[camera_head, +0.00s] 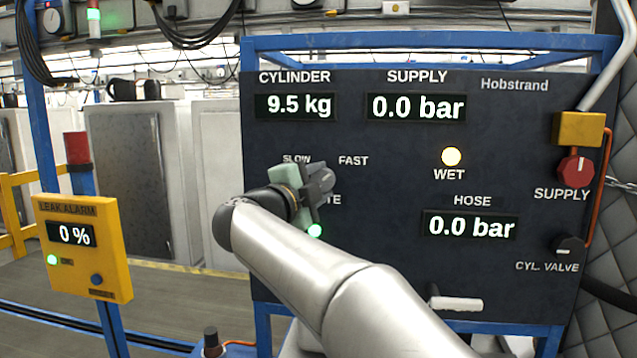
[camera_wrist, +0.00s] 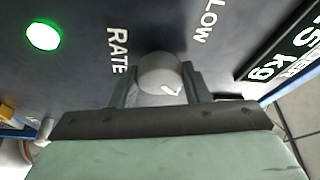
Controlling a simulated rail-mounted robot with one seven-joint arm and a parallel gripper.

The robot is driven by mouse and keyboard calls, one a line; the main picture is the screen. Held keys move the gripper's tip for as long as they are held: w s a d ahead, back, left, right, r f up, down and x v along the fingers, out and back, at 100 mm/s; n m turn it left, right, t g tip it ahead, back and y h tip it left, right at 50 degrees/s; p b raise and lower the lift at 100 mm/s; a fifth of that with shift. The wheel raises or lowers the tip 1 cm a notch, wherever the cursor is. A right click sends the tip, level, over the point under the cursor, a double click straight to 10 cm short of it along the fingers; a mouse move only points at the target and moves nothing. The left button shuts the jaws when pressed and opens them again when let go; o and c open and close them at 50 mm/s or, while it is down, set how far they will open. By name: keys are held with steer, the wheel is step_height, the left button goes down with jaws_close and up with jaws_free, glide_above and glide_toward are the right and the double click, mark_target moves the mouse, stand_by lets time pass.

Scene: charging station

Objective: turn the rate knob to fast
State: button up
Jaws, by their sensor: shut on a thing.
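The rate knob (camera_wrist: 158,72) is a grey round knob on the dark panel, seen in the wrist view between the two fingers of my gripper (camera_wrist: 160,88). The fingers are shut on it from both sides. A white mark shows on the knob's lower right edge in that view, on the side of the partly hidden SLOW label (camera_wrist: 211,22). In the head view my gripper (camera_head: 320,190) covers the knob and part of the RATE label. The SLOW label (camera_head: 296,159) and FAST label (camera_head: 353,160) show just above it.
The panel (camera_head: 390,275) has a lit WET lamp (camera_head: 451,156), a red SUPPLY knob (camera_head: 575,168) and a CYL. VALVE knob (camera_head: 569,246) at right. A green light (camera_head: 315,230) glows below the gripper. A yellow leak alarm box (camera_head: 82,250) stands at left.

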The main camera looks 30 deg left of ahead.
steer(key=o, duration=1)
steer(key=shift+s, duration=0.1)
steer(key=s+b, duration=0.1)
steer(key=s, duration=0.4)
steer(key=s+f+b, duration=0.1)
steer(key=s+b, duration=0.1)
steer(key=s, duration=0.4)
steer(key=s+b, duration=0.1)
steer(key=s, duration=0.5)
steer(key=shift+s+a+f, duration=0.1)
steer(key=shift+a+f, duration=0.25)
steer(key=shift+a, duration=0.05)
